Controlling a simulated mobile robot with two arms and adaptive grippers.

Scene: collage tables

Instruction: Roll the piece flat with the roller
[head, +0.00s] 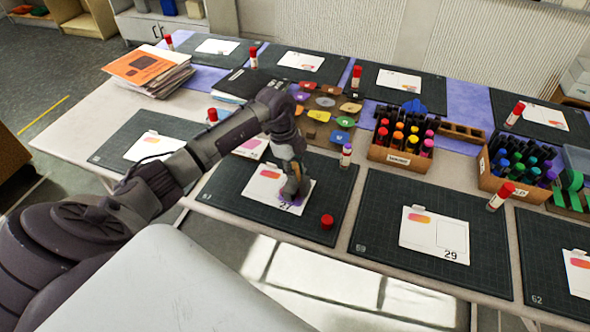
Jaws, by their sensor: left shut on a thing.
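My left gripper (292,190) points down over the white card (264,181) numbered 27, on a dark mat in front of me. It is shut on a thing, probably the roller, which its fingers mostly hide. A purple piece (284,202) shows at the card's right part, just beneath and around the fingertips. I cannot tell whether the held thing touches the piece. My right gripper is not in view.
A red cap (327,221) is near the mat's front edge. A wooden marker rack (396,157) and a tray of colored pieces (325,103) stand farther back. The mat numbered 59 (376,215) is at the right.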

